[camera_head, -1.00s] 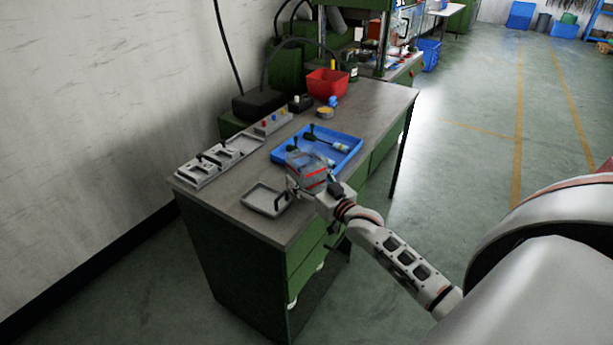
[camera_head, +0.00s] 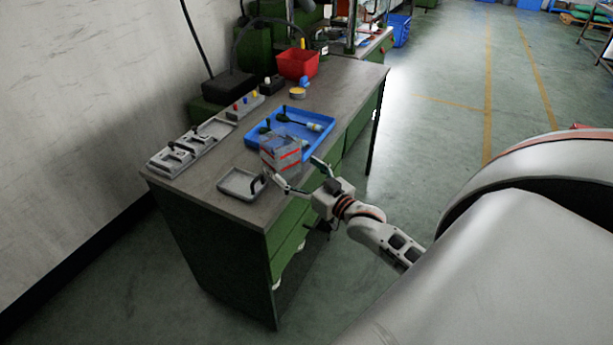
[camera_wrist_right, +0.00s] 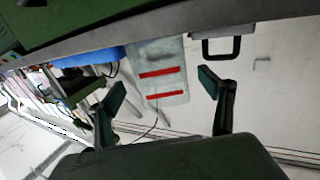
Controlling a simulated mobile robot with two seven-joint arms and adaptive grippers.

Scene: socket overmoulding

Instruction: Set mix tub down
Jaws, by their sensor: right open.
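The mix tub (camera_head: 280,150) is a clear grey tub with red stripes. In the head view it stands upright at the workbench's front edge, between the blue tray and the small grey tray. My right gripper (camera_head: 297,171) is open, its fingers spread on the near side of the tub, and the tub looks free of them. In the right wrist view the tub (camera_wrist_right: 158,70) shows between and beyond the two spread fingers (camera_wrist_right: 160,86), with a gap on each side. My left gripper is not in view.
The workbench (camera_head: 222,204) holds a blue tray (camera_head: 322,143) with dark-handled tools, a small grey tray (camera_head: 233,192) with a dark handle, a grey mould plate (camera_head: 165,161) and a red bin (camera_head: 298,65). The floor right of the bench is clear.

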